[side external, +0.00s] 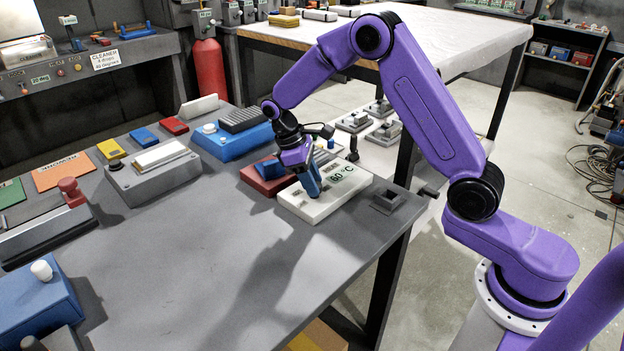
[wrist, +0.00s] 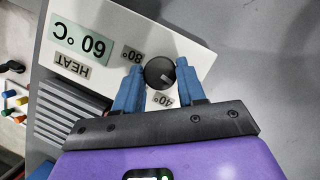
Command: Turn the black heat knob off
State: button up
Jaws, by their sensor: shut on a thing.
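The black heat knob (wrist: 159,72) is a round dial with a pale pointer mark, on a white panel (wrist: 103,18) in the wrist view. A "60 °C" display and a "HEAT" label are on the same panel, with "80°" and "40°" labels beside the knob. My gripper (wrist: 160,80) has its blue fingers on either side of the knob, shut on it. In the side external view the white panel (side external: 296,208) lies on the grey table and my gripper (side external: 312,192) points down at it. The knob is hidden there behind the fingers.
A blue device (side external: 222,142) is farther back.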

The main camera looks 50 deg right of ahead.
jog(key=shift+n+t, duration=0.3)
jog(key=shift+n, duration=0.6)
jog(key=shift+h, duration=0.3)
jog(key=o, duration=1)
jog(key=shift+o, duration=0.2)
jog(key=shift+r, duration=0.1)
jog(key=v, duration=1.7)
jog(key=shift+a+r, duration=0.1)
jog(key=shift+a, duration=0.05)
